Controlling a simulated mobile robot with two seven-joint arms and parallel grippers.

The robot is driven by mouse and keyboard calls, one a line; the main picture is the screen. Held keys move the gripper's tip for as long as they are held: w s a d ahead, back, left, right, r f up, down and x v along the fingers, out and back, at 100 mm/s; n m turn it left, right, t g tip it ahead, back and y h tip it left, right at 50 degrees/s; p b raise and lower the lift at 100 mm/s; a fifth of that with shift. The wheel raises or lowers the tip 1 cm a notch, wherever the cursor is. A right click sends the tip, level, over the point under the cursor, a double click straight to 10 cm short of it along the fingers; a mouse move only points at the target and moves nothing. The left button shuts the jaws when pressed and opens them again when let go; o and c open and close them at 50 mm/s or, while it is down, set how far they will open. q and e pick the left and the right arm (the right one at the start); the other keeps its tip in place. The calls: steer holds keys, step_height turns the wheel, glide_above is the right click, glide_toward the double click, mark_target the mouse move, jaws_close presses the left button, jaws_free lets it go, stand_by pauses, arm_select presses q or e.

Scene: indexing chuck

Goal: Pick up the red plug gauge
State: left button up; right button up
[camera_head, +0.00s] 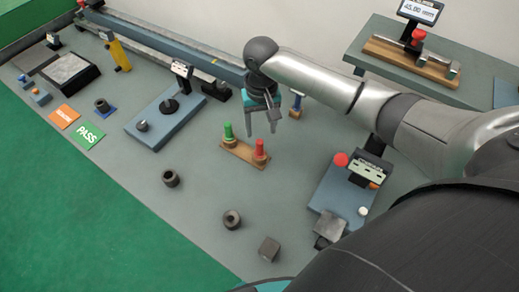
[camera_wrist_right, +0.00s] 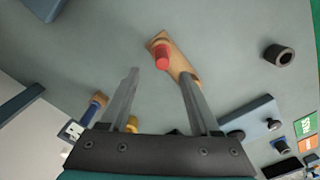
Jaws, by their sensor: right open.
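The red plug gauge (camera_head: 259,148) stands upright at the right end of a wooden stand (camera_head: 238,152). A green plug gauge (camera_head: 228,131) stands at the stand's left end. My right gripper (camera_head: 262,130) is open and empty above and behind the stand, apart from the red gauge. In the right wrist view, the red gauge (camera_wrist_right: 162,56) lies beyond the two fingers (camera_wrist_right: 158,72), near the gap between their tips. The green gauge is hard to make out there. My left gripper is not in view.
Dark rings (camera_head: 171,178) and a metal block (camera_head: 269,248) lie in front of the stand. A blue plate with a gauge (camera_head: 345,195) stands to the right. Another blue fixture (camera_head: 165,118) stands to the left.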

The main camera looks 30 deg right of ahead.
mark_target(259, 141)
steer(key=f, duration=0.7)
steer(key=shift+a+f, duration=0.2)
jaws_close()
stand_by(0.4)
